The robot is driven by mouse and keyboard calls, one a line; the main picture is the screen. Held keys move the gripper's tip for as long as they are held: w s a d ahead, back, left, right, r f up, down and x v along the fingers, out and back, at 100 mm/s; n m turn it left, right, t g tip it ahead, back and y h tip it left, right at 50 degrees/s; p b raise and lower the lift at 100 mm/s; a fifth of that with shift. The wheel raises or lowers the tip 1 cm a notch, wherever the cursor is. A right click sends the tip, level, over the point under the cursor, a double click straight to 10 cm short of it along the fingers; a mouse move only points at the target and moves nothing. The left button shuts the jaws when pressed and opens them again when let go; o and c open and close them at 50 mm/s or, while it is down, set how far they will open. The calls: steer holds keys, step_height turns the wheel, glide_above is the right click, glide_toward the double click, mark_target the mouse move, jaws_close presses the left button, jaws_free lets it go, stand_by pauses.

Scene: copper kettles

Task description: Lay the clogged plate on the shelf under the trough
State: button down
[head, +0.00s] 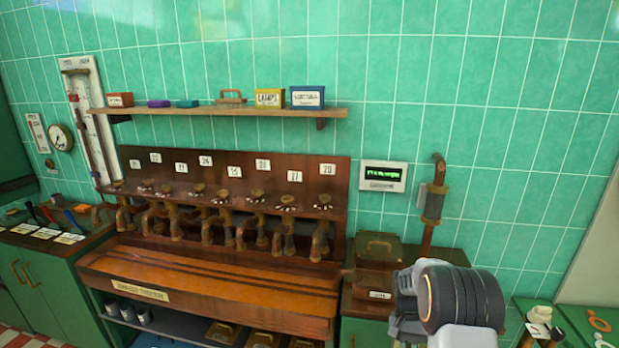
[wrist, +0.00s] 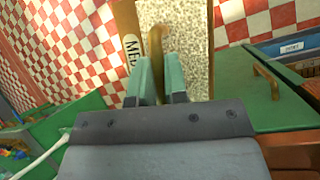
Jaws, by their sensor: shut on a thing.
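In the wrist view a plate (wrist: 190,35) with a pale speckled face, a brown side strip and a label reading "MED" is at top centre. My gripper (wrist: 157,62) has its two green fingers shut on the plate's curved brass handle. The plate's far end is cut off by the frame edge. In the head view the wooden trough (head: 215,293) runs below the row of taps. The shelf (head: 178,325) under it is partly visible. In the head view my arm is at lower right, and neither fingers nor plate show.
Cups (head: 128,312) and brass-coloured boxes (head: 222,333) stand on the shelf under the trough. Brown boxes (head: 375,283) sit on the cabinet to the trough's right. In the wrist view a green cabinet (wrist: 250,90) is close at right, with red-and-white checked floor (wrist: 60,50) beyond.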

steer(key=a+f+n+h, duration=0.2)
steer(key=a+f+n, duration=0.1)
steer(key=a+n, duration=0.1)
steer(key=shift+f+n, duration=0.3)
steer(key=shift+f, duration=0.1)
steer(key=a+f+n+t+h, duration=0.1)
steer(key=a+f+n, duration=0.1)
steer(key=a, duration=0.3)
steer(key=shift+s+a+f, duration=0.35)
steer(key=shift+s+f, duration=0.1)
steer(key=shift+f, duration=0.05)
